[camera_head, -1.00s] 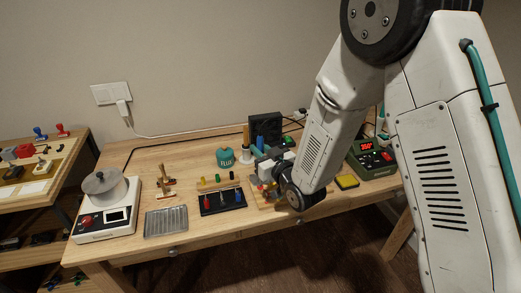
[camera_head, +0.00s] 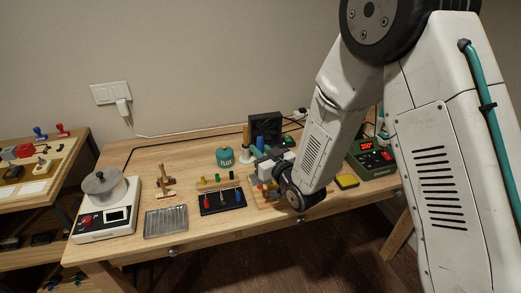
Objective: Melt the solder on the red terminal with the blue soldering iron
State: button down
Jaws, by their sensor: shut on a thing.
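My gripper (camera_head: 264,172) is low over the right-middle part of the workbench, above a small wooden board (camera_head: 264,203). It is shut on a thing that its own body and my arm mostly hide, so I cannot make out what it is. No blue soldering iron can be clearly told in this view. A small reddish spot shows beside the gripper, too small to name as the red terminal. An upright blue object (camera_head: 260,142) stands behind the gripper.
A black tray (camera_head: 233,207) with small coloured tools lies left of the gripper. A green station with a red display (camera_head: 373,155) and a yellow pad (camera_head: 347,181) are at right.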

aim_at(261, 138)
jog(key=shift+f, duration=0.65)
dwell(2.4)
jog(key=shift+r, duration=0.15)
dwell(2.1)
jog(key=shift+r, duration=3.45)
jog(key=d+r, duration=0.2)
jog(key=d, duration=0.6)
